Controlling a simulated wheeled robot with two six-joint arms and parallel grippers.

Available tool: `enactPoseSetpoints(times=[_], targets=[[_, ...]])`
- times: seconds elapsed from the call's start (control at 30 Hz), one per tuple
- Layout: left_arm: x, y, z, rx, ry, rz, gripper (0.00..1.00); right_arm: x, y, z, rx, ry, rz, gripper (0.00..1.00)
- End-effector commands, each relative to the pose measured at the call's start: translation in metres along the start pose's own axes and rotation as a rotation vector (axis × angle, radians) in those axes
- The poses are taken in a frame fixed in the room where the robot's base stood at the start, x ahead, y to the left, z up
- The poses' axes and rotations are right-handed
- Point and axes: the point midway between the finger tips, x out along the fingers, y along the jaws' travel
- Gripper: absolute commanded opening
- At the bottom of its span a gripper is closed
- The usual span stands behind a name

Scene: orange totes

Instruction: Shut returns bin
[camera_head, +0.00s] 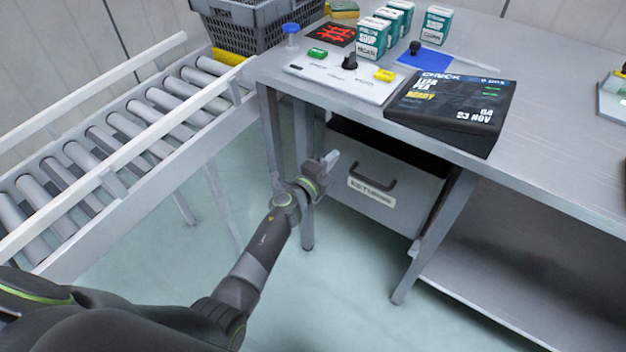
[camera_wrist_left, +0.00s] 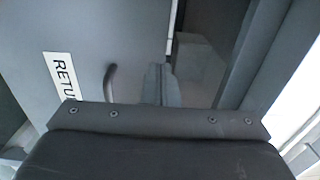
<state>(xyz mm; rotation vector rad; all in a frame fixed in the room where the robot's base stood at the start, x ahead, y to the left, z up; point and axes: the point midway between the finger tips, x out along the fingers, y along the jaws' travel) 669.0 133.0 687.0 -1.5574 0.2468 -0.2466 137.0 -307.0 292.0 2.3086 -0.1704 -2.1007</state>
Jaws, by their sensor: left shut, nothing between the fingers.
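The returns bin (camera_head: 405,187) is a grey drawer under the table, with a dark handle and a white "RETURNS" label. It stands partly pulled out, with a dark gap above its front. My left gripper (camera_head: 332,160) is shut and empty, close to the left edge of the bin front; I cannot tell whether it touches. In the left wrist view, the bin front (camera_wrist_left: 88,30) shows its label and handle beside my gripper fingers (camera_wrist_left: 160,84). My right gripper is not in view.
The metal table (camera_head: 560,110) carries a control panel (camera_head: 345,80), a dark screen (camera_head: 450,105) and several small boxes. Its legs (camera_head: 440,225) stand on both sides of the bin. A roller conveyor (camera_head: 120,130) and a grey crate (camera_head: 250,25) are at the left.

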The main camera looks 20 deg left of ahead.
Motion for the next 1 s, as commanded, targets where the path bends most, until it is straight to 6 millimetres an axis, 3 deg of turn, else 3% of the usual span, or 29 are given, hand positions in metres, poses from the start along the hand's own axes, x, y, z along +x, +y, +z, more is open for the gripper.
enactPoseSetpoints(times=[0.2, 0.4, 0.6, 0.83, 0.93, 1.0], targets=[[-0.033, -0.002, 0.0, 0.0, -0.002, 0.003, 0.0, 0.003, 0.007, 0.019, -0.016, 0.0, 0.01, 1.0], [-0.066, 0.0, 0.0, 0.0, -0.001, 0.003, 0.0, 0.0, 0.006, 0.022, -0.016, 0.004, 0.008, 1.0], [-0.08, 0.0, 0.0, 0.0, 0.0, 0.001, 0.0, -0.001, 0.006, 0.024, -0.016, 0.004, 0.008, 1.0], [-0.082, 0.001, 0.0, -0.003, -0.001, 0.003, 0.0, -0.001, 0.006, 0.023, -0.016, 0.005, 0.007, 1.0], [-0.088, 0.013, 0.004, -0.051, -0.021, 0.032, 0.0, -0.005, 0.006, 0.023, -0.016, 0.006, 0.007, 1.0], [-0.1, 0.033, 0.011, -0.134, -0.057, 0.078, 0.0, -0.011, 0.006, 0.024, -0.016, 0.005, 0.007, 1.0]])
